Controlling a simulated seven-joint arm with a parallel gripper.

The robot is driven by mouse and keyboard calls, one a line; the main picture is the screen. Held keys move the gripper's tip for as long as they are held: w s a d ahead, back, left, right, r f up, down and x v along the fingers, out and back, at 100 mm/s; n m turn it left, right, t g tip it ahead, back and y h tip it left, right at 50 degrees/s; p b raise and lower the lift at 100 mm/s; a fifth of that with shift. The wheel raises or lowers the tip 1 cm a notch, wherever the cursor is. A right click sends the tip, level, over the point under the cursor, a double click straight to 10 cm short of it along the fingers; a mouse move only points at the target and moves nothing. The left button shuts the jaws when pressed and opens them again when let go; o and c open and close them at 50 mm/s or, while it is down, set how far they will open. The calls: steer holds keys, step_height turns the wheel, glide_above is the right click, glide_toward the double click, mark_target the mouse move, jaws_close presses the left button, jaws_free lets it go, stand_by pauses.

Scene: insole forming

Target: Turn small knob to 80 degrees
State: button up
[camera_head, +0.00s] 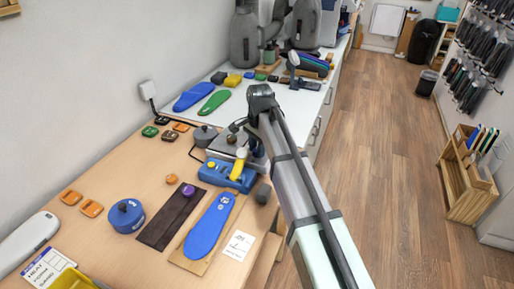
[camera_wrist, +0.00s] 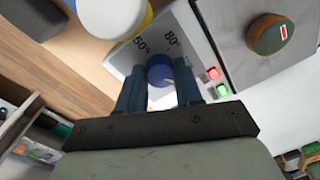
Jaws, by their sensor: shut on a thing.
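The small blue knob (camera_wrist: 160,72) sits on a pale panel (camera_wrist: 190,40) printed with "50°" and "80°" in the wrist view. My gripper (camera_wrist: 160,82) has a blue finger on each side of the knob and is shut on it. A pale pointer mark shows on the knob, but its exact angle is hard to read. In the head view my gripper is over the grey machine (camera_head: 222,147) on the bench; the knob cannot be made out there.
Red (camera_wrist: 212,73) and green (camera_wrist: 222,90) buttons sit right of the knob. A larger round knob (camera_wrist: 267,36) is on the grey surface beyond. A blue device (camera_head: 216,174) and blue insole (camera_head: 209,228) lie in front of the machine. A blue pot (camera_head: 127,217) stands left.

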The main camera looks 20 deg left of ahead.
steer(key=n, duration=0.4)
steer(key=shift+n, duration=0.3)
steer(key=n, duration=0.4)
steer(key=shift+w+n, duration=0.1)
steer(key=shift+n, duration=0.2)
steer(key=n, duration=0.4)
steer(key=shift+n+g, duration=0.3)
steer(key=shift+n, duration=1.9)
steer(key=o, duration=1)
steer(key=shift+o, duration=0.2)
steer(key=shift+r, duration=0.1)
step_height(320, 180, up, 14)
steer(key=shift+w+d+f, duration=0.2)
steer(key=shift+w, duration=0.15)
